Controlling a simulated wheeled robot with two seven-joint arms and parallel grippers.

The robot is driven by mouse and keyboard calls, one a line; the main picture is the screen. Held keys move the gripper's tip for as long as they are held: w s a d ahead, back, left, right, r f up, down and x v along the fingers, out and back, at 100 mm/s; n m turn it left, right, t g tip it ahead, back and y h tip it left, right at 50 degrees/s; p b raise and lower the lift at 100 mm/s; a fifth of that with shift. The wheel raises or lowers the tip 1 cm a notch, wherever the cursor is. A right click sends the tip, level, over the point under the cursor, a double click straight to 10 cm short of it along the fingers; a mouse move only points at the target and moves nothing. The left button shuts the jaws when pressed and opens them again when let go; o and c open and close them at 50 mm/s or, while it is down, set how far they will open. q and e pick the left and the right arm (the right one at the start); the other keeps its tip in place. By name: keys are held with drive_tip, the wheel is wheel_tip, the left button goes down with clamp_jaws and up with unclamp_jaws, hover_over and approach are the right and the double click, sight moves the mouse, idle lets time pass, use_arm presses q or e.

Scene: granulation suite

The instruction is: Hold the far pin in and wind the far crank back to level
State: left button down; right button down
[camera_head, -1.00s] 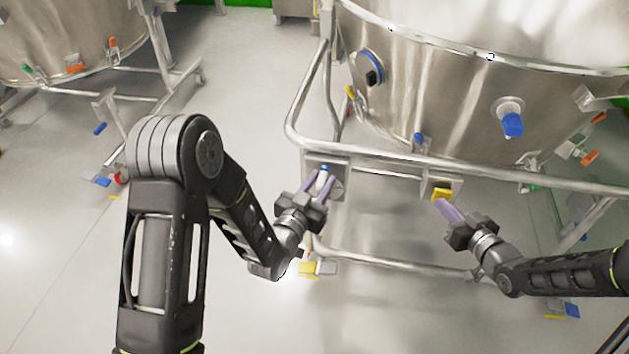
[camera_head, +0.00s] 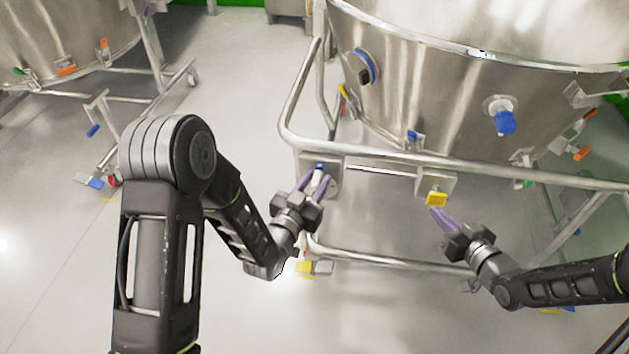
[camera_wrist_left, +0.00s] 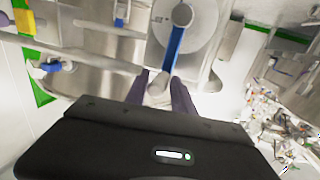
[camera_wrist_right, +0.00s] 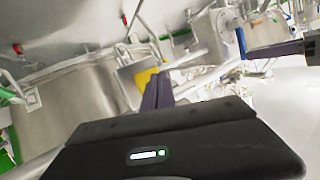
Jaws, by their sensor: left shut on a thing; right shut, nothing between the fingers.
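The crank has a blue arm (camera_wrist_left: 174,45) running from a round grey hub (camera_wrist_left: 183,14) to a pale handle (camera_wrist_left: 158,87). My left gripper (camera_head: 317,184) is shut on that handle, at the left bracket on the vessel frame; its fingers partly hide it. In the left wrist view the blue arm stands close to upright, slightly slanted. The yellow pin (camera_head: 437,199) sits on a grey bracket further right on the same rail. My right gripper (camera_head: 434,211) is shut and empty, its fingertips right at the pin's lower edge; I cannot tell whether they touch. The pin also shows in the right wrist view (camera_wrist_right: 146,77).
The big steel vessel (camera_head: 440,100) stands behind the rail (camera_head: 400,157), with a blue-capped valve (camera_head: 504,122) on its side. A lower rail (camera_head: 390,259) crosses beneath. A yellow and grey pedal (camera_head: 312,268) sits low by the left leg. Open floor lies left.

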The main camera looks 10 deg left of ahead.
use_arm(q)
drive_tip(key=shift+d, duration=0.2)
use_arm(e)
drive_tip(key=shift+s, duration=2.2)
use_arm(q)
drive_tip(key=c, duration=1.1)
unclamp_jaws()
drive_tip(key=shift+a, duration=0.1)
